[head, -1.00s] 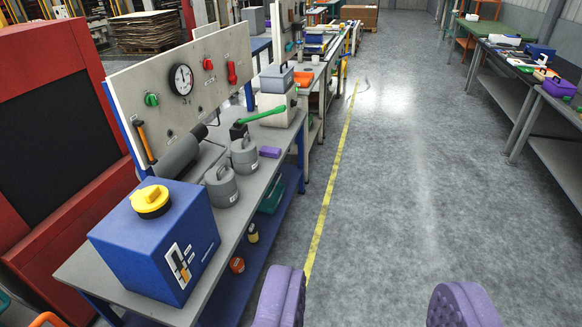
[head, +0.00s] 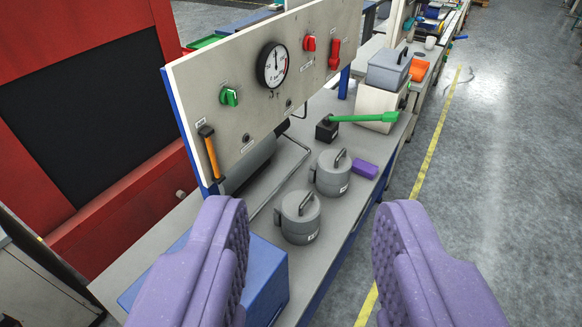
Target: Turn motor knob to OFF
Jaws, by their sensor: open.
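An upright beige panel (head: 205,85) stands at the back of the bench. It carries a green knob (head: 229,96) at left, a round gauge (head: 272,65), a red knob (head: 309,43) and a red handle (head: 334,54) farther right. An orange-handled lever (head: 210,155) is at its lower left edge. The labels are too small to read, so I cannot tell which is the motor knob. My gripper (head: 312,220) is open and empty, its purple fingers wide apart in front of the panel, touching none of the controls. The left finger partly hides a blue box (head: 268,285).
Two grey lidded pots (head: 300,217) (head: 331,172) stand on the grey bench beside a purple block (head: 365,169). A green lever (head: 360,117) sticks out to the right behind them. A red machine (head: 130,205) stands left. The aisle floor (head: 500,170) at right is clear.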

